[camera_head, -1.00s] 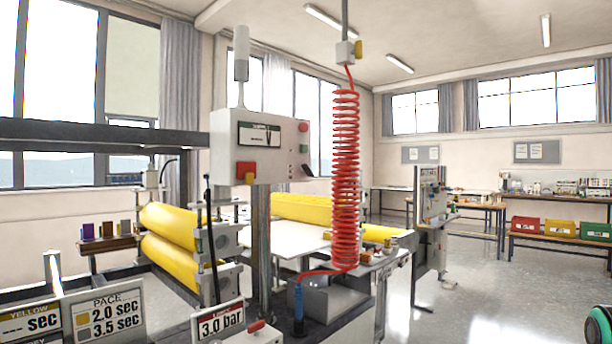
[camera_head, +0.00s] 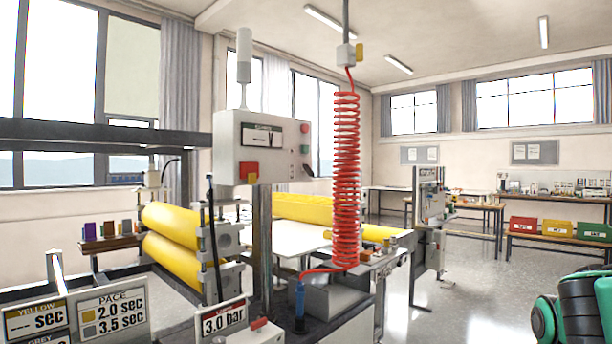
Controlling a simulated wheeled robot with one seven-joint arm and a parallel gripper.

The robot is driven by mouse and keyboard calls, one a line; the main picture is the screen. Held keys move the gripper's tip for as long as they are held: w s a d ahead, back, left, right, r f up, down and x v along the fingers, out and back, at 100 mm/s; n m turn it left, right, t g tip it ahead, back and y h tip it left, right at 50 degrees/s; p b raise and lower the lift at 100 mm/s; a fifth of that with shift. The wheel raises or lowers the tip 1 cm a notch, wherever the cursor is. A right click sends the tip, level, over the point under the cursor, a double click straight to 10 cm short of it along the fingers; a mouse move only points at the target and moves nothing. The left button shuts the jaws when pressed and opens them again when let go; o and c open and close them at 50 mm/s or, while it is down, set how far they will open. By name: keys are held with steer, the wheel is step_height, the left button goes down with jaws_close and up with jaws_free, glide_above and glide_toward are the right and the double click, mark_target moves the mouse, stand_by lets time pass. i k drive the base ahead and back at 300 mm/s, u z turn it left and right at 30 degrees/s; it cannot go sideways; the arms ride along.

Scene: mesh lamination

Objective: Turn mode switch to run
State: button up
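A white control box (camera_head: 234,165) stands on a grey post (camera_head: 262,240) left of centre. Its front face has a dark-framed display (camera_head: 261,135), a red block (camera_head: 249,169) and a small yellow part (camera_head: 252,178). The right side face carries a red button (camera_head: 305,127), a small green button (camera_head: 304,149) and a dark knob or lever (camera_head: 308,170) at its lower edge. Which of these is the mode switch, and its setting, is too small to tell. A green and black part of my arm (camera_head: 575,312) shows at the bottom right. My gripper is not in view.
A red coiled hose (camera_head: 346,180) hangs just right of the box. Yellow rollers (camera_head: 172,222) and a white sheet (camera_head: 290,238) are below. Signs for pace (camera_head: 113,310) and 3.0 bar (camera_head: 222,318) stand in front. The floor (camera_head: 470,290) at right is clear.

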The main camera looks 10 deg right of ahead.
mark_target(306, 168)
steer(key=i, duration=0.95)
